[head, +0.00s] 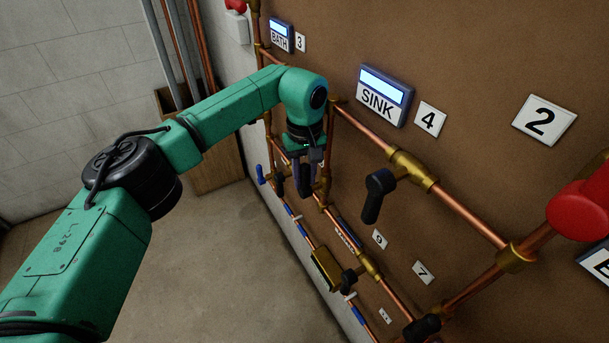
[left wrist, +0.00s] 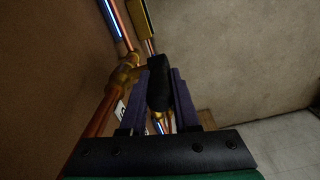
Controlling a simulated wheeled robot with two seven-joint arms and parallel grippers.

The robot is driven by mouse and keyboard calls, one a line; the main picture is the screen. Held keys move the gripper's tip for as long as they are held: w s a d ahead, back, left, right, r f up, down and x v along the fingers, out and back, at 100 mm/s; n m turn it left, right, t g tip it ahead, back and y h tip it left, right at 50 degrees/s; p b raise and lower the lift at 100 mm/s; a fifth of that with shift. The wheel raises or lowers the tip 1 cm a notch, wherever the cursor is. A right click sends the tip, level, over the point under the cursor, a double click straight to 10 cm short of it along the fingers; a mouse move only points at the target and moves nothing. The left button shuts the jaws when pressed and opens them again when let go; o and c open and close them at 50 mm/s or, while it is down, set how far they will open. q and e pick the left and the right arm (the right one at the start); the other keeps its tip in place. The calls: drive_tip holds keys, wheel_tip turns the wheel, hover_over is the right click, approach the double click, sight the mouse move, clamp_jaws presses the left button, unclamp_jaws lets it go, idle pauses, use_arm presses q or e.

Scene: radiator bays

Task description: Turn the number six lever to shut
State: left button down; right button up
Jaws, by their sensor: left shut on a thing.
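My left gripper (head: 306,188) reaches in from the left, its fingers pointing down beside the copper pipes on the brown wall. In the left wrist view its two purple fingers (left wrist: 160,95) are shut on a black lever handle (left wrist: 158,80). The handle lies lengthwise between them, next to a brass valve body (left wrist: 126,72). In the head view the gripper mostly hides that handle. A white number plate (left wrist: 118,111) is partly covered in the wrist view, so I cannot read it. A small plate (head: 379,239) in the head view may be a six or a nine. My right gripper is not in view.
A large black lever (head: 378,195) hangs under plate 4 (head: 430,119). Another black lever (head: 348,280) sits lower, near plate 7 (head: 423,272). A red knob (head: 585,210) is at the right. The floor (head: 210,270) is clear.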

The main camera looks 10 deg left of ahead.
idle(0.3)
use_arm(q)
drive_tip(key=t+y+b, duration=0.1)
drive_tip(key=b, duration=0.1)
drive_tip(key=s+d+t+y+b, duration=0.1)
drive_tip(key=b, duration=0.1)
drive_tip(key=f+t+y+b, duration=0.1)
drive_tip(key=t+b, duration=0.1)
drive_tip(key=shift+s+d, duration=0.15)
drive_tip(key=shift+s, duration=0.2)
drive_tip(key=shift+s+r+t+b, duration=0.1)
drive_tip(key=shift+r+t+b, duration=0.05)
drive_tip(key=shift+t+b, duration=0.2)
drive_tip(key=shift+r, duration=0.15)
drive_tip(key=c, duration=0.7)
unclamp_jaws()
drive_tip(key=shift+o, duration=0.2)
wheel_tip(320, 180, up, 20)
drive_tip(key=shift+b, duration=0.3)
